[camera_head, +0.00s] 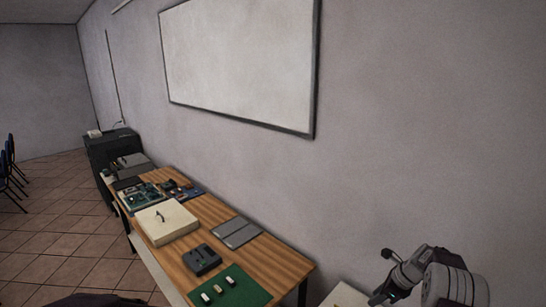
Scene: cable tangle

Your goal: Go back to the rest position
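My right gripper (386,278) is at the lower right, in front of the bare wall and to the right of the wooden table (290,265). It is small and seen at an angle, so I cannot tell whether its fingers are open or shut. I see nothing clearly held in it. My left gripper is not in view; only a dark shape shows at the bottom left edge, probably part of my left arm.
The table runs along the wall. It carries a green mat (245,282) with small pieces, a black holder (201,260), a grey flat case (236,232), a cream box (167,222) and circuit boards (141,196). Chairs (10,170) stand far left. Tiled floor is clear left of the table.

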